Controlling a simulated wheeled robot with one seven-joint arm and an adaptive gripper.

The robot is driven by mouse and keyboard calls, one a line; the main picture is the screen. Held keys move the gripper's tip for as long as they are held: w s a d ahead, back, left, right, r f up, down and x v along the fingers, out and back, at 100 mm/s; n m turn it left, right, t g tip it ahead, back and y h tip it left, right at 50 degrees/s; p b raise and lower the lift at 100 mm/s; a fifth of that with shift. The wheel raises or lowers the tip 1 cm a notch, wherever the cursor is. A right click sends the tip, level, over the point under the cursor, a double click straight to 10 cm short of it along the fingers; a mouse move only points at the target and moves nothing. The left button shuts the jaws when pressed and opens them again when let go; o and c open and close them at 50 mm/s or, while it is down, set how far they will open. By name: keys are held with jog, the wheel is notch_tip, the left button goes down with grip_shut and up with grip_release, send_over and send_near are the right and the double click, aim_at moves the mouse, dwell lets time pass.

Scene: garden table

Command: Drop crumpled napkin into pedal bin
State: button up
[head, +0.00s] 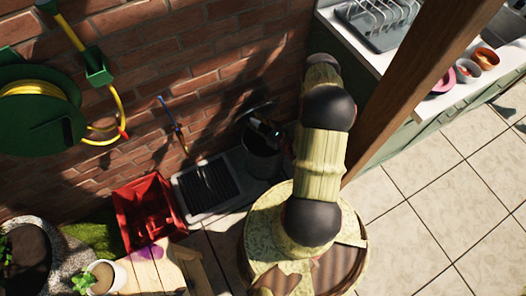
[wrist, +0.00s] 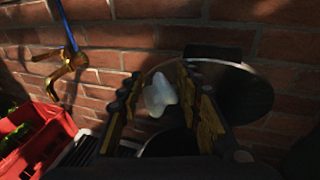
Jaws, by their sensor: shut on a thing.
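The crumpled napkin (wrist: 159,95) is a small pale white lump held between the two fingers of my gripper (wrist: 160,84) in the wrist view. My gripper also shows in the head view (head: 267,129), small and dark, above the pedal bin; the napkin is hard to make out there. The pedal bin (head: 262,160) is a dark cylinder against the brick wall. Its round lid stands raised behind the gripper in the wrist view (wrist: 238,88). The bin's dark opening (wrist: 172,145) shows partly below the napkin, with the fingers covering much of it.
A brick wall (head: 185,60) rises close behind the bin. A blue-handled tap (head: 175,125) is on it. Left of the bin are a dark ridged tray (head: 206,186) and a red crate (head: 148,210). A wooden post (head: 415,75) and counter stand to the right.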

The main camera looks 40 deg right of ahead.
jog(key=d+f+b, duration=0.2)
jog(key=d+f, duration=0.1)
jog(key=f, duration=0.4)
jog(key=d+f+b, duration=0.3)
jog(key=d+f, duration=0.1)
jog(key=f, duration=0.3)
jog(key=shift+s+d+f+h+b, duration=0.2)
jog(key=shift+s+f+h+b, duration=0.1)
jog(key=shift+s+f, duration=0.15)
jog(key=o, duration=0.7)
jog(key=shift+o, duration=0.3)
jog(key=shift+r, duration=0.1)
notch_tip(320, 180, up, 10)
